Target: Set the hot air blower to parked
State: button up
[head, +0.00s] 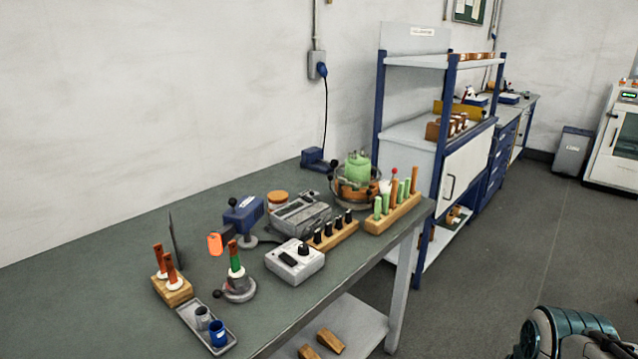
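My gripper is not in view; only a teal and silver part of my arm shows at the bottom right, away from the bench.
The floor right of the bench is clear.

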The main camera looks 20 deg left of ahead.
aim_at(242, 214)
jog(key=i, duration=0.75)
jog(key=u, duration=0.9)
jog(key=i, duration=0.6)
jog(key=u, duration=0.75)
